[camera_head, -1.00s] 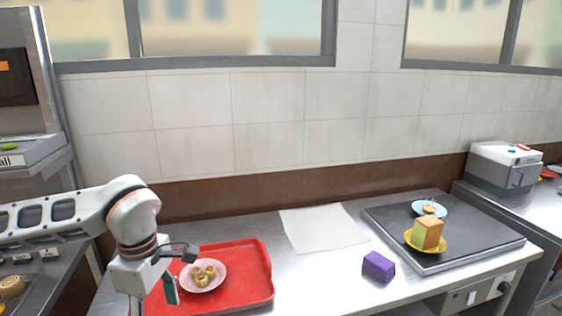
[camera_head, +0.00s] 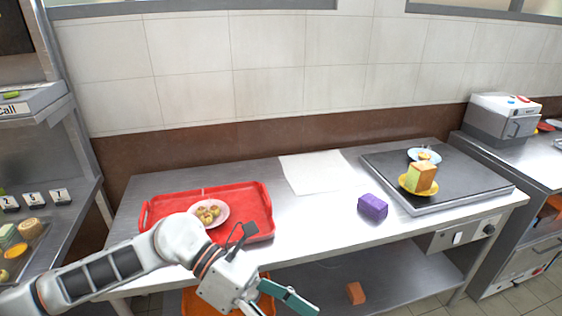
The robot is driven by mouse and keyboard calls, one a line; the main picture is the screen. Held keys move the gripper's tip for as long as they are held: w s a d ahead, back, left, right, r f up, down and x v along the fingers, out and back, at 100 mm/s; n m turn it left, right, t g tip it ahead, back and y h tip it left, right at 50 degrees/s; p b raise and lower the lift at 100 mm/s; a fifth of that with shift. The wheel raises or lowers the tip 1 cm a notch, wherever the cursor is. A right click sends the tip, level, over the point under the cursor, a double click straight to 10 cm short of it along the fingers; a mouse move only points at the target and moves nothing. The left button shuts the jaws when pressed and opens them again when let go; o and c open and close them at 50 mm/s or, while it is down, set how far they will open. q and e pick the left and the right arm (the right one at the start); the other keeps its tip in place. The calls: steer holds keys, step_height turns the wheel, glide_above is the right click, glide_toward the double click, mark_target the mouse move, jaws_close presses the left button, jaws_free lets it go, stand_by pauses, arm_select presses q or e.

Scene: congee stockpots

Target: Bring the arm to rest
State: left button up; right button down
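My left arm comes in from the lower left, and its gripper (camera_head: 272,300) hangs in front of the table's front edge, below the red tray. One teal finger pad points to the lower right; the lower part of the gripper is cut off by the picture's bottom edge, so its opening is unclear. Nothing is seen held in it. My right gripper does not show.
A red tray (camera_head: 160,208) holds a pink plate (camera_head: 222,221) of buns. An orange block (camera_head: 355,292) lies on the lower shelf.

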arm_select(q)
steer(key=d+r+n+h, duration=0.4)
steer(key=r+h, duration=0.1)
steer(key=w+a+n+t+h, duration=0.4)
steer(key=w+n+t, duration=0.6)
steer(key=n+t, duration=0.55)
steer(key=w+a+f+n+t+y, duration=0.5)
steer(key=a+f+n+t+y, duration=0.45)
steer(key=n, duration=0.65)
steer(key=s+a+f+n+g+y, duration=0.2)
steer(key=s+a+f+n+y, duration=0.1)
steer(key=f, duration=0.6)
steer(key=s+a+f+n+g+y, duration=0.3)
steer(key=s+a+f+n, duration=0.2)
steer(key=f, duration=0.4)
steer(key=s+a+f+n+g+y, duration=0.3)
steer(key=s+a+f+n, duration=0.2)
steer(key=f, duration=0.5)
steer(key=shift+s+a, duration=0.45)
steer(key=shift+s, duration=0.2)
